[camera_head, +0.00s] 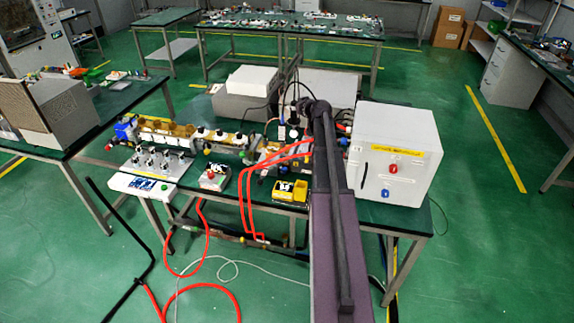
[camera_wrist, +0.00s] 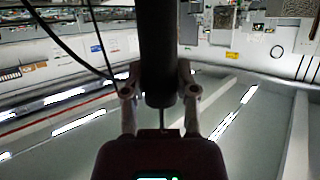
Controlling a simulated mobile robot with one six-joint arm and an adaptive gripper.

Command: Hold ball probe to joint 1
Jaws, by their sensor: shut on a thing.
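In the wrist view, my gripper (camera_wrist: 159,88) has its two fingers closed on either side of a thick dark cylinder (camera_wrist: 160,45). I cannot tell for sure that this is the ball probe, as no ball end shows. In the head view, my arm reaches from the bottom over the table, and the gripper is not clearly visible. A row of waveguide parts (camera_head: 215,137) runs along the table, with several joints between sections. I cannot tell which is joint 1. The grip's distance from the row is unclear.
A white box (camera_head: 395,155) with a red and a blue knob stands at the right of the table. A small yellow unit (camera_head: 290,191) and a white switch box (camera_head: 213,177) sit at the front edge. Red hoses (camera_head: 205,245) hang down to the floor. Green floor lies open at right.

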